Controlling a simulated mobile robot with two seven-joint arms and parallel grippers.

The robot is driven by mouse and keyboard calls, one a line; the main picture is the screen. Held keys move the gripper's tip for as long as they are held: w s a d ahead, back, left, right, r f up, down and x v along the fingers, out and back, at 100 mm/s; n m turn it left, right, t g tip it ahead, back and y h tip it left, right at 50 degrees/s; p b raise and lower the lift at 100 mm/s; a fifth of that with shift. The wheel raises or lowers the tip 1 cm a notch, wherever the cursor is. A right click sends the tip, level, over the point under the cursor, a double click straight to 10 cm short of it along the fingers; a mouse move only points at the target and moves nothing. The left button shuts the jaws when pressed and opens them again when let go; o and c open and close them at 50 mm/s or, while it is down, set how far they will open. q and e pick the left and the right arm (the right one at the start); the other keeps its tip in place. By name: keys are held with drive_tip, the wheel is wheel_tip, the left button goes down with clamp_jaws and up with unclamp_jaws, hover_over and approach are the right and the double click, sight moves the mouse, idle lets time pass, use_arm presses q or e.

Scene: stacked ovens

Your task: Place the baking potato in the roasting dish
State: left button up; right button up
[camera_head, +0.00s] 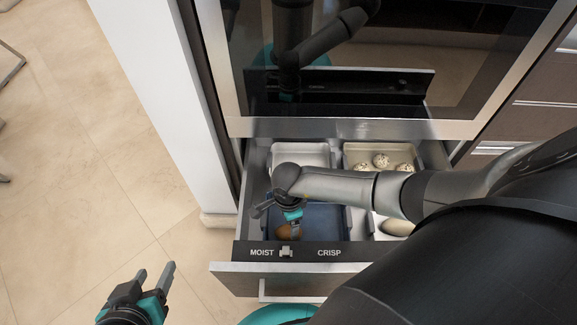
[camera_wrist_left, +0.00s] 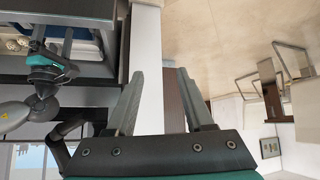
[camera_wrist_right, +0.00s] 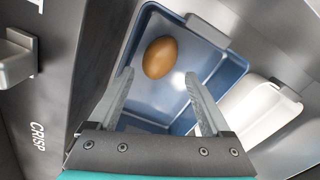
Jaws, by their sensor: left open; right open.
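A smooth brown oval, which looks like the baking potato (camera_wrist_right: 160,57), lies inside a blue dish (camera_wrist_right: 228,75) that looks like the roasting dish. In the head view the brown oval (camera_head: 284,232) shows at the front left of the open drawer, in the blue dish (camera_head: 325,218). My right gripper (camera_wrist_right: 158,78) is open above the dish, with the oval just beyond and between its fingertips; I see no contact. In the head view the right gripper (camera_head: 292,220) and its arm hide part of the dish. My left gripper (camera_head: 153,274) is open and empty, outside the drawer at left.
The pulled-out drawer (camera_head: 290,250) also holds a white tray (camera_head: 300,152) at the back left, a cream tray (camera_head: 354,150) with speckled balls, and a pale oblong item (camera_head: 397,227) at front right. An oven door (camera_head: 330,125) stands above. Floor (camera_head: 110,190) at left is clear.

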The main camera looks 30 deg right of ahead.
sight(288, 229)
wheel_tip(288, 229, up, 3)
drive_tip(key=shift+r+p, duration=0.1)
drive_tip(key=shift+p, duration=0.8)
use_arm(q)
drive_tip(key=s+a+f+g+y+p, duration=0.1)
drive_tip(key=s+a+g+y, duration=0.1)
drive_tip(key=s+a+g, duration=0.1)
drive_tip(key=shift+s+a+f+n+g, duration=0.3)
drive_tip(key=shift+s+a+f+g, duration=0.15)
drive_tip(key=shift+a, duration=0.25)
use_arm(e)
drive_tip(key=shift+r, duration=1.15)
